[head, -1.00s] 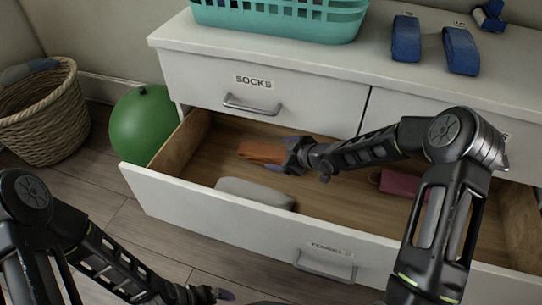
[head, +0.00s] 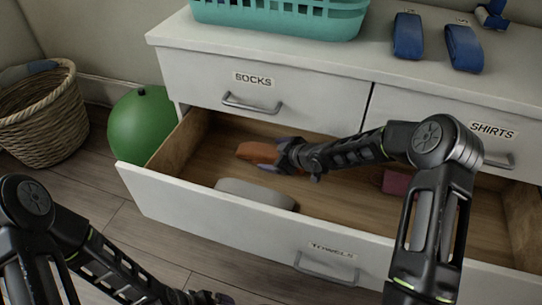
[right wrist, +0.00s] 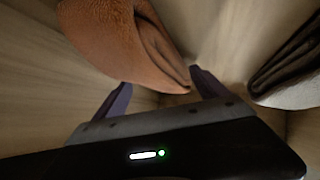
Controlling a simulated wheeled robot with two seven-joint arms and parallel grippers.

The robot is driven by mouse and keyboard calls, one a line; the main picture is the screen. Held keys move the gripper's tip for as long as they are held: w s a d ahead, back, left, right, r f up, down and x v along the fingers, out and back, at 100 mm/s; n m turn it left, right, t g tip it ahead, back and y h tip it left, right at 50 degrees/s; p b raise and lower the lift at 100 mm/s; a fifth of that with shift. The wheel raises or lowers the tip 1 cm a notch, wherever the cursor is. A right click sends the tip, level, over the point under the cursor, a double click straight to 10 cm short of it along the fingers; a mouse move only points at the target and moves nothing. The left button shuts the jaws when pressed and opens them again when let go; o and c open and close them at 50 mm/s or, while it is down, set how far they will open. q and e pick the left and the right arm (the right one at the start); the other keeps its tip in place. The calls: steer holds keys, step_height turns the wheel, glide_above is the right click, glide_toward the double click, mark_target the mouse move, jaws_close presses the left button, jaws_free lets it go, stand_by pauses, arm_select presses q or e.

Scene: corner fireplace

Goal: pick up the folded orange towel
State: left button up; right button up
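The folded orange towel (head: 258,152) lies in the open drawer labelled TOWELS, toward its left back part. My right gripper (head: 279,155) is down in the drawer at the towel's right end. In the right wrist view, its two purple fingers (right wrist: 160,95) stand apart, with the end of the orange towel (right wrist: 125,40) at and between their tips. I cannot tell whether both fingers touch it. My left gripper (head: 218,298) is at the bottom edge of the head view, outside the drawer, mostly cut off.
A grey folded towel (head: 255,193) lies near the drawer front (head: 200,205). A dark red towel (head: 398,183) lies farther right, partly behind my right arm. A teal basket (head: 285,20) and blue rolls (head: 408,36) stand on the dresser top. A green ball (head: 140,122) and wicker basket (head: 45,120) are left.

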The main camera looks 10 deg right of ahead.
steer(key=c, duration=1.2)
steer(key=shift+s+a+r, duration=0.15)
steer(key=shift+s+r, duration=0.05)
steer(key=shift+r, duration=0.1)
steer(key=c, duration=0.4)
steer(key=shift+s+a+r, duration=0.15)
steer(key=shift+r, duration=0.1)
steer(key=shift+c, duration=0.6)
steer(key=s+a+r+p, duration=0.1)
steer(key=s+a+r, duration=0.1)
steer(key=s, duration=0.1)
steer(key=s+a+r+p, duration=0.1)
steer(key=s+a+r, duration=0.1)
steer(key=s, duration=0.2)
steer(key=s+a+r, duration=0.3)
steer(key=s, duration=0.1)
steer(key=shift+p, duration=0.4)
steer(key=shift+c, duration=0.2)
